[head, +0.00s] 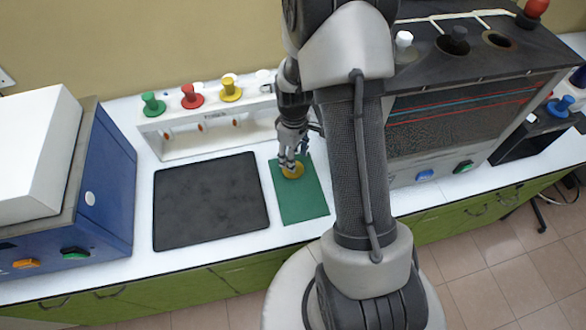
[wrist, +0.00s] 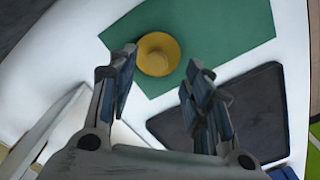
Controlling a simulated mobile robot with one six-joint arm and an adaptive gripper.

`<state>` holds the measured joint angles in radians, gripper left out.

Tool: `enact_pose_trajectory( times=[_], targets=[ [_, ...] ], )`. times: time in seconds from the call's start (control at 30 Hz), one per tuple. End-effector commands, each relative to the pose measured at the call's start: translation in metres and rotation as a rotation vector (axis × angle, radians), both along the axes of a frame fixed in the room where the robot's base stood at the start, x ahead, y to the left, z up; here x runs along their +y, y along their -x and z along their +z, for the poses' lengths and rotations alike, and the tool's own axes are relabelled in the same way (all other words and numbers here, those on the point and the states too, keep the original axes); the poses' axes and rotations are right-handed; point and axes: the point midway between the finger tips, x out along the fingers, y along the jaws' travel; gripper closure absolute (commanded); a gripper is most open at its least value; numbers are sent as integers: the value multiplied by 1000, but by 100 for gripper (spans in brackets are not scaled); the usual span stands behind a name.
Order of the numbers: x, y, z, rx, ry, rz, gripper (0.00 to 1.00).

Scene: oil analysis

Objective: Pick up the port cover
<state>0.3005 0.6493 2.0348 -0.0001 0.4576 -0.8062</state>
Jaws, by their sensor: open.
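A round yellow piece with a raised knob, which looks like the port cover (head: 293,172), lies on a green mat (head: 301,202) on the white counter. In the wrist view the yellow port cover (wrist: 157,54) is just beyond and between my fingertips, with its knob facing the camera. My gripper (head: 292,163) points down over it, open and empty. In the wrist view the two fingers of my gripper (wrist: 161,60) stand apart with a clear gap between them. Contact with the cover cannot be told.
A black mat (head: 211,202) lies left of the green one. Behind is a white rack (head: 210,135) with green, red and yellow stoppers. A blue machine (head: 107,180) stands left. At right, a dark-topped machine (head: 465,110) has an open round hole in its top.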

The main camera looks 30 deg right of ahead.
Motion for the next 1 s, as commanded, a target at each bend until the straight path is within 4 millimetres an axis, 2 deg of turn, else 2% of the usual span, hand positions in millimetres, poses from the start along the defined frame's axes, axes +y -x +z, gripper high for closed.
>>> enact_pose_trajectory(
  times=[0.17,0.4,0.67,1.0],
  targets=[
    [0,-1,-13,1,0,0,54],
    [-1,-5,-48,1,0,0,54],
    [-1,-5,-52,0,0,0,54],
    [-1,-5,-52,0,0,0,76]
  ],
)
